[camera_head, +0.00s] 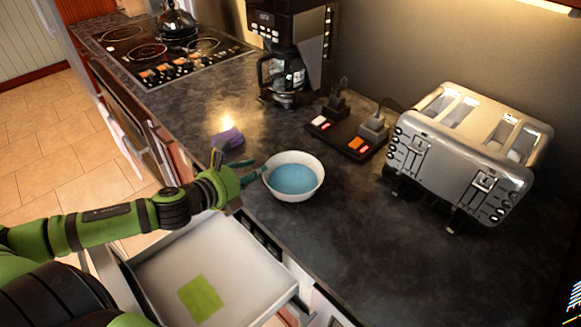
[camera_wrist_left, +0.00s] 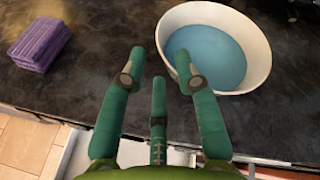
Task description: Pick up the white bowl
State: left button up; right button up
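The white bowl (camera_head: 294,178), light blue inside, stands upright on the dark counter near its front edge. It also shows at the upper right of the left wrist view (camera_wrist_left: 218,48). My left gripper (camera_head: 247,169) is at the bowl's left side, with its green fingers reaching the rim. In the left wrist view the fingers (camera_wrist_left: 160,60) are apart, with nothing gripped. The right-hand finger overlaps the bowl's near-left rim; the left-hand finger is outside the bowl. Whether a finger touches the bowl cannot be told. My right gripper is not in view.
A purple sponge-like block (camera_head: 228,138) lies left of the bowl. An open drawer (camera_head: 215,255) with a green square (camera_head: 201,298) is below my left arm. A power strip (camera_head: 345,137), toaster (camera_head: 470,150), coffee maker (camera_head: 290,50) and stove (camera_head: 160,50) stand beyond.

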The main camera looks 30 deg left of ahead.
aim_at(270, 163)
pick_arm(q)
jog(key=shift+w+d, duration=0.45)
jog(key=shift+w+f, duration=0.1)
jog(key=shift+w, duration=0.1)
jog(key=p+x, duration=0.1)
jog(key=x, duration=0.2)
jog(key=shift+w+f, duration=0.1)
jog(key=shift+w, duration=0.3)
jog(key=shift+w+d+f, duration=0.1)
jog(key=shift+w+f, duration=0.15)
jog(key=shift+w, duration=0.2)
grip_shut()
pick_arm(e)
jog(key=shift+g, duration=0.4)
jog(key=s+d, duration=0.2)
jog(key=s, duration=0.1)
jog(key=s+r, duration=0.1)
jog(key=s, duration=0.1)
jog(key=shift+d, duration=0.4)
pick_arm(q)
jog(key=shift+r, duration=0.1)
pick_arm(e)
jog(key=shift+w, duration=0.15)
